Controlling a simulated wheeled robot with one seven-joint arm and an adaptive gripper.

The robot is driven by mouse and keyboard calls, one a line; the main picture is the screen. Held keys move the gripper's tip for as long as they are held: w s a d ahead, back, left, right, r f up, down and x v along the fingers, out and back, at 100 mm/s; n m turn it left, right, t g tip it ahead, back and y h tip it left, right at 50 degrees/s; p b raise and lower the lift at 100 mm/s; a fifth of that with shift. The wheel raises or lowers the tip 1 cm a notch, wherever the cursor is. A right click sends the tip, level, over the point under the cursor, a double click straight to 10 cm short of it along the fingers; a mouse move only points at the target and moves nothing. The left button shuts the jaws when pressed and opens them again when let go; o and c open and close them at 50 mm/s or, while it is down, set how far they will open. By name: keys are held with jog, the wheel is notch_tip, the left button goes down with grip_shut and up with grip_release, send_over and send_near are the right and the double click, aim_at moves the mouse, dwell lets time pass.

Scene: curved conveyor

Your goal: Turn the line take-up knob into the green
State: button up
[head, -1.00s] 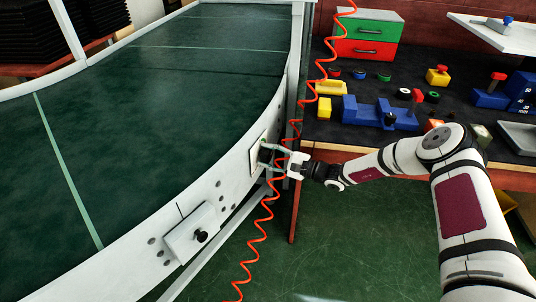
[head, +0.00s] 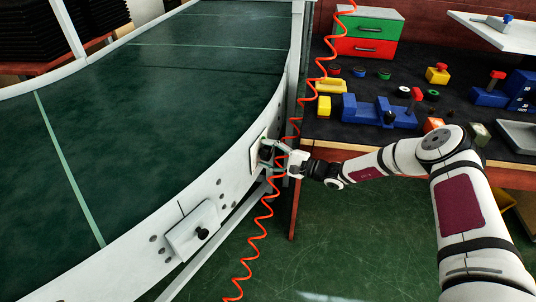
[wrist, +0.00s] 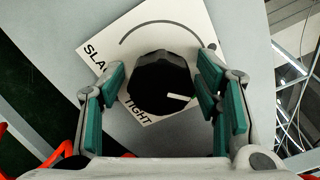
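The take-up knob (wrist: 158,83) is round and black with a white pointer mark, which points to the lower right in the wrist view. It sits on a white plate (wrist: 101,62) with a dark arc and the words SLACK and TIGHT, partly covered. In the head view the knob (head: 266,151) is on the conveyor's white side wall. My gripper (wrist: 162,78) has its green-padded fingers on either side of the knob, with narrow gaps seeming to show. It also shows in the head view (head: 278,154).
A coiled red hose (head: 263,222) hangs close by my gripper. A cover box with a black knob (head: 193,232) is lower on the conveyor wall. A workbench (head: 330,130) with blue fixtures and small parts stands to the right.

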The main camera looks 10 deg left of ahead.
jog(key=shift+d, duration=0.1)
jog(key=v, duration=1.1)
jog(key=shift+s+d, duration=0.15)
jog(key=shift+d, duration=0.25)
